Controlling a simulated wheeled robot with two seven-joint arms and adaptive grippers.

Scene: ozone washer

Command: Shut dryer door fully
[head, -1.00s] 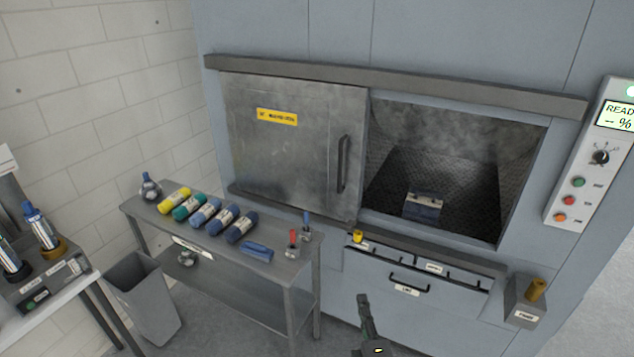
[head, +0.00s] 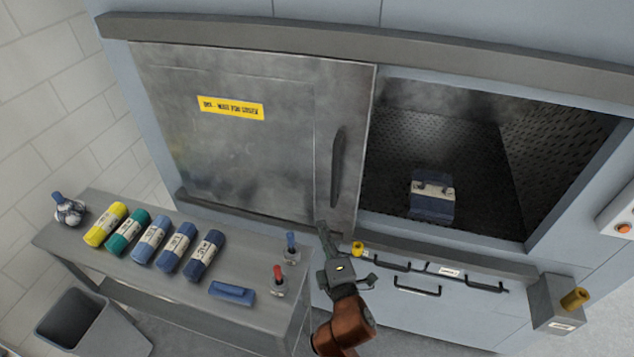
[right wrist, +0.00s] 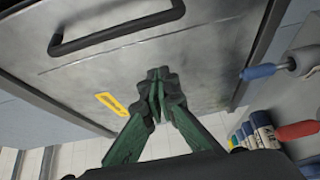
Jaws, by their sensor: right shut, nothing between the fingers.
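The dryer door (head: 240,130) is a grey metal sliding panel with a yellow label and a dark vertical handle (head: 338,168) near its right edge. It covers the left part of the dryer front. The opening (head: 480,130) to its right stands uncovered, with a blue-and-white bundle (head: 432,196) inside. My right gripper (head: 324,236) is shut and empty, below the handle near the door's lower right corner. In the right wrist view the shut fingers (right wrist: 158,85) point at the door face (right wrist: 200,75), with the handle (right wrist: 115,28) off to one side. Contact cannot be told. My left gripper is not in view.
A metal side table (head: 190,275) at the left holds several rolled bundles, a blue block (head: 232,292) and red and blue tools. A grey bin (head: 85,325) stands at lower left. A box with a yellow knob (head: 574,299) juts out at lower right.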

